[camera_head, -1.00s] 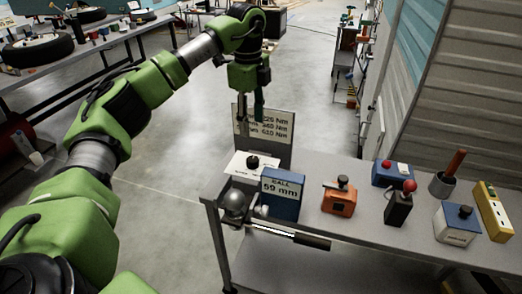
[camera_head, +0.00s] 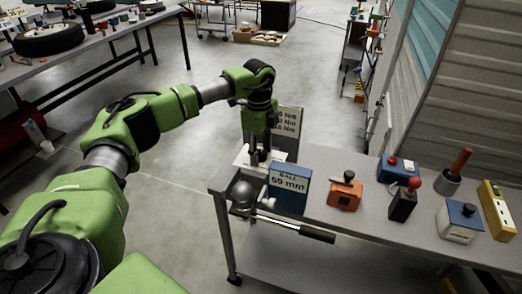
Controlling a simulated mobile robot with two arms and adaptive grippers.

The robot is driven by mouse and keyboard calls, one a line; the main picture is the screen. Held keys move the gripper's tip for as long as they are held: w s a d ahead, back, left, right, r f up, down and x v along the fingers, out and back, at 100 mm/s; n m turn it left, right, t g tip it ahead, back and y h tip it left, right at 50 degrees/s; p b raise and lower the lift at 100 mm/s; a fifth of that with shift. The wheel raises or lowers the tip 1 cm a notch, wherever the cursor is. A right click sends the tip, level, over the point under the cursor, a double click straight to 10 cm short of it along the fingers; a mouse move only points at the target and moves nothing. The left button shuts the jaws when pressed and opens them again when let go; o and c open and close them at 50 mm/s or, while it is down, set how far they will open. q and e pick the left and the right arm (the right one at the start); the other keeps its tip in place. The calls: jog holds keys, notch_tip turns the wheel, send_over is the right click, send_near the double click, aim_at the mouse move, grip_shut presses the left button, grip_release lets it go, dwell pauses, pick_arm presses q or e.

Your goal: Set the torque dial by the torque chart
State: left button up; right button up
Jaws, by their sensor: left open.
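The torque chart (camera_head: 289,122) is a pale sign standing at the back left corner of the bench; my left arm hides its left part, and only line ends reading "Nm" show. The dial's white plate (camera_head: 241,158) lies in front of the chart. My left gripper (camera_head: 259,161) points down over this plate, open. The dark dial knob is hidden behind the gripper, and I cannot tell whether the fingers touch it or stand around it. A blue block (camera_head: 289,188) with a "BALL 59 mm" card stands just in front. My right gripper is not in view.
A grey ball (camera_head: 243,191) and a dark-handled bar (camera_head: 305,232) are at the bench's front left edge. An orange device (camera_head: 344,192), a red-knobbed box (camera_head: 403,203) and several other boxes stand to the right. Bare bench (camera_head: 335,163) lies behind them.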

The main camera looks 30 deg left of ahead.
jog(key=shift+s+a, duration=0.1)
pick_arm(q)
jog(key=c, duration=1.1)
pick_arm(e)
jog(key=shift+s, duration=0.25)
